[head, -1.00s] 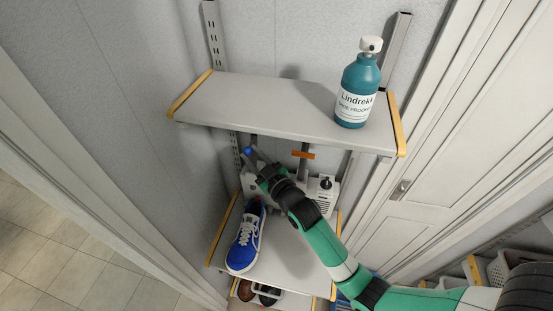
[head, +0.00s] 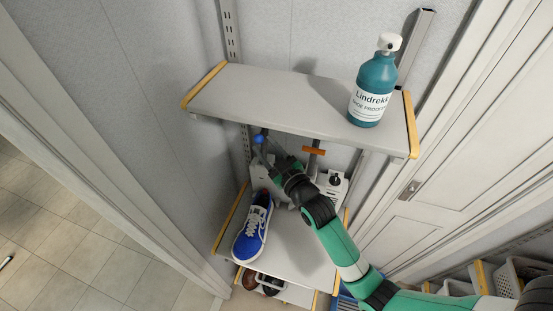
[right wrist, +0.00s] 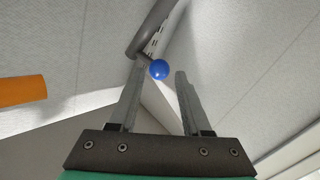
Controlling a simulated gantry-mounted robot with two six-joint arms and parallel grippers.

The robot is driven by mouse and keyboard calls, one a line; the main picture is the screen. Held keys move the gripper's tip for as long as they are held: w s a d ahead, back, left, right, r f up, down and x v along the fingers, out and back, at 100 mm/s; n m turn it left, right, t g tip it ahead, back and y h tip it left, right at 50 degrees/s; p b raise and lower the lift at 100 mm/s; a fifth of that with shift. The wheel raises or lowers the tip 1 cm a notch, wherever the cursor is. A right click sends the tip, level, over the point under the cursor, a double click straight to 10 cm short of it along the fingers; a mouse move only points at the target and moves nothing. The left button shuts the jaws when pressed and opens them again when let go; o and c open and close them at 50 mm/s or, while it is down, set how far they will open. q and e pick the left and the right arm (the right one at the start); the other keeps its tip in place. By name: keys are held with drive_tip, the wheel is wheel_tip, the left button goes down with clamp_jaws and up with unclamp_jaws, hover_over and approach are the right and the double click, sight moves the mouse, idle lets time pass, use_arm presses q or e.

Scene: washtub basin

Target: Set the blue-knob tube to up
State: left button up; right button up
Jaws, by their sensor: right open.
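The blue knob (head: 260,139) shows just under the front edge of the upper shelf, on a grey tube that my gripper partly hides. My right gripper (head: 266,151) is open beside it, reaching in from the right. In the right wrist view the blue knob (right wrist: 159,69) appears in line with the gap between the two fingertips (right wrist: 159,75). No finger visibly grips it, and I cannot tell how deep it sits between them. My left gripper is not in view.
The upper shelf (head: 270,103) overhangs the gripper and holds a teal bottle (head: 371,85). An orange-topped part (head: 314,151) stands right of the gripper. A blue shoe (head: 253,228) lies on the lower shelf (head: 290,254). A door (head: 450,130) is to the right.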

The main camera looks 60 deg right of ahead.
drive_tip(key=v, duration=0.9)
drive_tip(key=shift+s+a+b, duration=0.15)
drive_tip(key=shift+s+b, duration=0.2)
drive_tip(key=shift+b, duration=0.1)
